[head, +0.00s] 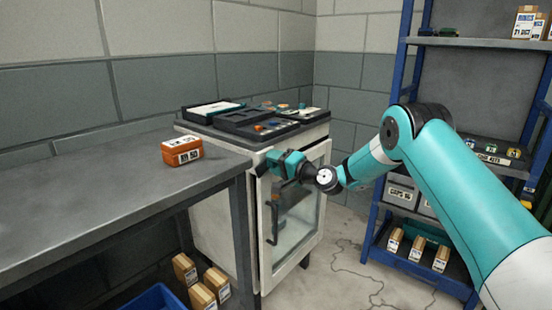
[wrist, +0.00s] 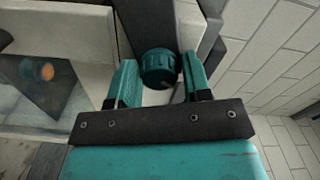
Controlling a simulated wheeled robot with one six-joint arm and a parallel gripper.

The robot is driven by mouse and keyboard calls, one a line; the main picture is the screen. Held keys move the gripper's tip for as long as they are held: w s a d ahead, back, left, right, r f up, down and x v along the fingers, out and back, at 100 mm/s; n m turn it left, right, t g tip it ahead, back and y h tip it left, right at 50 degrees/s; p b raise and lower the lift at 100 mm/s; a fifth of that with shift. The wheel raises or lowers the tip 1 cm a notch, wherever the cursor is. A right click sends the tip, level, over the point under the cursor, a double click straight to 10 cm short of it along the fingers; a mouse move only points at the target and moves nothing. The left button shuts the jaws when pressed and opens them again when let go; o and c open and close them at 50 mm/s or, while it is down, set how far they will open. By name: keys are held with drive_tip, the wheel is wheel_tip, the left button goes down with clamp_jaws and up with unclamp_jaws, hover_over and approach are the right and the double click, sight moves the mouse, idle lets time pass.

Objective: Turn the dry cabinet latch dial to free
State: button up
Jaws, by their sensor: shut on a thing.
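The dry cabinet (head: 215,215) is a pale box with a glass door (head: 297,218) and a dark vertical handle (head: 273,220). The door looks closed. My gripper (head: 262,163) is at the upper front of the cabinet, near the top of the door frame. In the wrist view, the latch dial (wrist: 158,68) is a round dark teal ribbed knob on a dark strip. The two teal fingers of my gripper (wrist: 160,62) stand on either side of it, shut on it. In the head view my gripper hides the dial. I cannot read its setting or any marks.
Dark trays (head: 250,120) with small parts lie on the cabinet top. A grey bench (head: 90,200) with an orange box (head: 181,151) stands at left. Cartons and a blue bin (head: 155,297) are below. A blue-framed shelf (head: 385,150) stands at right, behind my arm. Some floor is clear.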

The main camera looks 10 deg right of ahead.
drive_tip(key=shift+d+m+p, duration=0.2)
drive_tip(key=shift+m+p, duration=0.55)
drive_tip(key=shift+m, duration=1.05)
drive_tip(key=o, duration=0.7)
drive_tip(key=shift+f, duration=0.1)
drive_tip(key=shift+a, duration=0.1)
drive_tip(key=b+v, duration=0.2)
drive_tip(key=v, duration=1.5)
drive_tip(key=shift+s, duration=0.1)
